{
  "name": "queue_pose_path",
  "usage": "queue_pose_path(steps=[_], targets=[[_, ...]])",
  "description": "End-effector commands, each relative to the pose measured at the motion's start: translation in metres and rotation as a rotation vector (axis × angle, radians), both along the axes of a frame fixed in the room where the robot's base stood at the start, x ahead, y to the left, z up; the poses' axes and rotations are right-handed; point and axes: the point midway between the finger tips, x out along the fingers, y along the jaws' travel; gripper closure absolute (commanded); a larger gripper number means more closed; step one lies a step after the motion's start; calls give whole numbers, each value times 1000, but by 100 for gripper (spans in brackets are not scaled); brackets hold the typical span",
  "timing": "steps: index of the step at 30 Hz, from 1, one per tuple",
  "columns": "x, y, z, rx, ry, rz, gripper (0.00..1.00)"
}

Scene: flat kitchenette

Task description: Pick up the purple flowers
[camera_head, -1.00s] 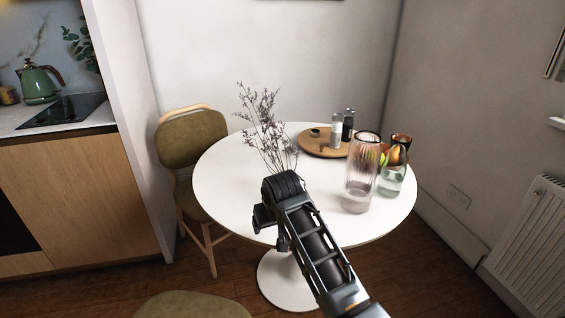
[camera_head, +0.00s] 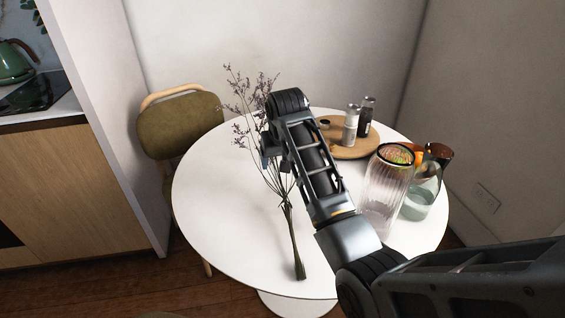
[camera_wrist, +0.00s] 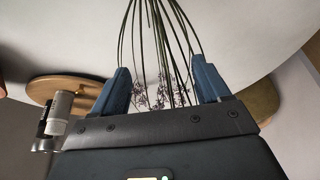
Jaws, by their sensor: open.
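The purple flowers (camera_head: 243,98) have dark thin stems and small purple heads. They lie on the white round table (camera_head: 215,225), stem end toward the front edge, heads toward the back. My gripper (camera_head: 268,150) is over the middle of the stems, with part of the stems hidden behind my arm. In the wrist view the open blue fingers of my gripper (camera_wrist: 160,85) stand either side of the stems (camera_wrist: 150,30), and the flower heads (camera_wrist: 160,95) show between and beyond them. I cannot tell how far the fingers are above the table.
A ribbed glass vase (camera_head: 385,190) and a greenish glass vase (camera_head: 425,190) stand at the right of the table. A round wooden tray (camera_head: 355,150) with two shakers (camera_head: 351,125) is at the back right. A green chair (camera_head: 180,125) stands behind left. The table's left side is clear.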

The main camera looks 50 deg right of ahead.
Motion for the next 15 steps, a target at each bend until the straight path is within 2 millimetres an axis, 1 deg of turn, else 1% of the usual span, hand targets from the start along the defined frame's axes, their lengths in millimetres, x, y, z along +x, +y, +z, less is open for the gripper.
queue_pose_path(steps=[11, 15], targets=[[9, -7, -31, 2, 3, 0, 24], [13, -11, -51, 3, 4, 0, 24]])
